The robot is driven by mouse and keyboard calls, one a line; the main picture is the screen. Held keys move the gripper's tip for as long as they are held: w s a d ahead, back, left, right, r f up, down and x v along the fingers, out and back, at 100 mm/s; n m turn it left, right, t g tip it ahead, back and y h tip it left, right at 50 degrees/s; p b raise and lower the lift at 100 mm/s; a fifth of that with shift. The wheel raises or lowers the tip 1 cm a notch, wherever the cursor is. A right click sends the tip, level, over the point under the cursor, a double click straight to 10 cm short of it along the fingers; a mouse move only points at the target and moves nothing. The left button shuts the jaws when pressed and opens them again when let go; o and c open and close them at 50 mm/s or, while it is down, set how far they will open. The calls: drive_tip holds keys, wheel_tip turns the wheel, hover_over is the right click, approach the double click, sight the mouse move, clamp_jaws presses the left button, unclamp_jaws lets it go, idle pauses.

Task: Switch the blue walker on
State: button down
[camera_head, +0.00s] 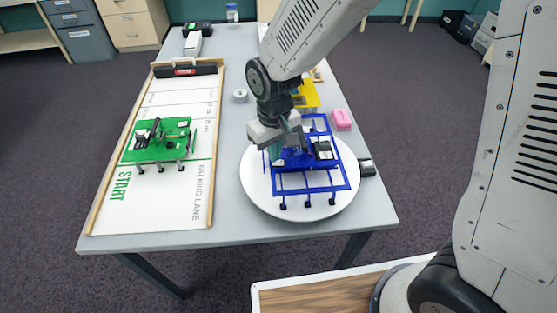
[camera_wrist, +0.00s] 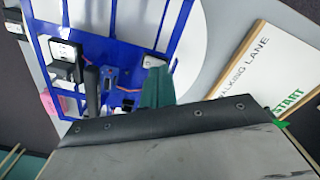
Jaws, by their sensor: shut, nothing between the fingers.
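The blue walker (camera_head: 318,185), a blue frame on several legs with small black feet, stands on a round white turntable (camera_head: 258,200). In the wrist view the walker (camera_wrist: 98,95) fills the upper left, with a black-and-white box (camera_wrist: 66,50), a small blue board (camera_wrist: 108,77) and red wires on it. My gripper (camera_head: 276,150) is shut and empty, over the left part of the walker's deck. The switch is not clearly identifiable.
A green walker (camera_head: 160,148) stands on the walking lane (camera_head: 185,200) at the left. A yellow object (camera_head: 306,95), a pink block (camera_head: 341,119) and a small dark box (camera_head: 367,167) lie around the disc.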

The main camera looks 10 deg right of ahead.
drive_tip(key=shift+f, duration=0.5)
drive_tip(key=shift+r, duration=3.5)
drive_tip(key=s+d+r+m, duration=0.2)
drive_tip(key=s+d+r, duration=0.5)
drive_tip(key=s+d, duration=0.2)
drive_tip(key=s+d+r+m+t, duration=0.1)
drive_tip(key=s+d+r+m, duration=0.2)
drive_tip(key=s+d+r, duration=0.4)
drive_tip(key=s+d, duration=0.3)
drive_tip(key=d, duration=0.2)
drive_tip(key=shift+s+m, duration=0.25)
drive_tip(key=shift+m, duration=0.05)
